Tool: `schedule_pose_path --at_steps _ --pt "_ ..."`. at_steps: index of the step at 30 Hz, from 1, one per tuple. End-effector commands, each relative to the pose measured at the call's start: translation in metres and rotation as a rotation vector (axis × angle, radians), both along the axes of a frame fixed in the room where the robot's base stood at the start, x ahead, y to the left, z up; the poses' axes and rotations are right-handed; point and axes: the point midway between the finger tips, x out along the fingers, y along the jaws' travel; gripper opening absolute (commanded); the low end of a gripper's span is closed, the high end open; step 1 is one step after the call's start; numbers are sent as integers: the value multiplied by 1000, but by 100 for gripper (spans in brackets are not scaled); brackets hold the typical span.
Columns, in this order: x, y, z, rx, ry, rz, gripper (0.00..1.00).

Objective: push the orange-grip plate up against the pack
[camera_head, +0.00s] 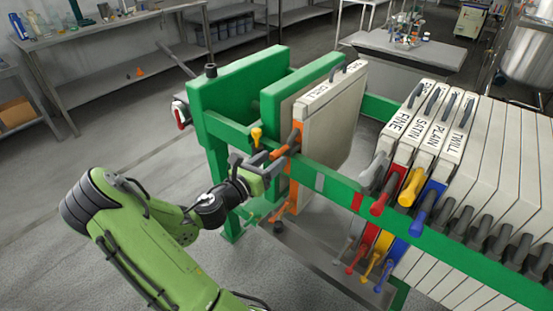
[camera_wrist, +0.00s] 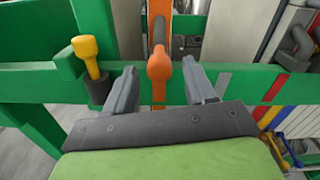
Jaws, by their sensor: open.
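The orange-grip plate (camera_head: 330,110) is a pale upright slab hanging in the green press frame, near the green plate at its left. Its orange grip (camera_head: 279,153) sticks out over the near green rail; in the wrist view the grip (camera_wrist: 159,66) points toward me. My gripper (camera_head: 262,158) is open at the near rail. In the wrist view its fingers (camera_wrist: 160,80) stand on either side of the orange grip, with a gap on both sides. The pack (camera_head: 488,150) of pale plates stands at the right, apart from the orange-grip plate by a wide gap.
The front pack plates carry grey, red, yellow and blue grips (camera_head: 410,187). A yellow-topped knob (camera_wrist: 87,56) stands on the rail left of my gripper. The near green rail (camera_head: 330,185) runs to the pack, with coloured marks on it. A metal tray (camera_head: 300,262) lies below.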

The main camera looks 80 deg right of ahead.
Motion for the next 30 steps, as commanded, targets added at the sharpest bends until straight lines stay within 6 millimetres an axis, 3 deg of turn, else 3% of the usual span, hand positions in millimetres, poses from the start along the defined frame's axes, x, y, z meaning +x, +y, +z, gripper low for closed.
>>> schedule_pose_path --at_steps 6,14,25,30 --pt "-13 -28 0 -1 -2 -1 55" --pt "-13 -31 1 0 0 1 55" --pt "-13 -30 0 0 0 0 1" --pt "-13 -30 0 1 0 0 0"
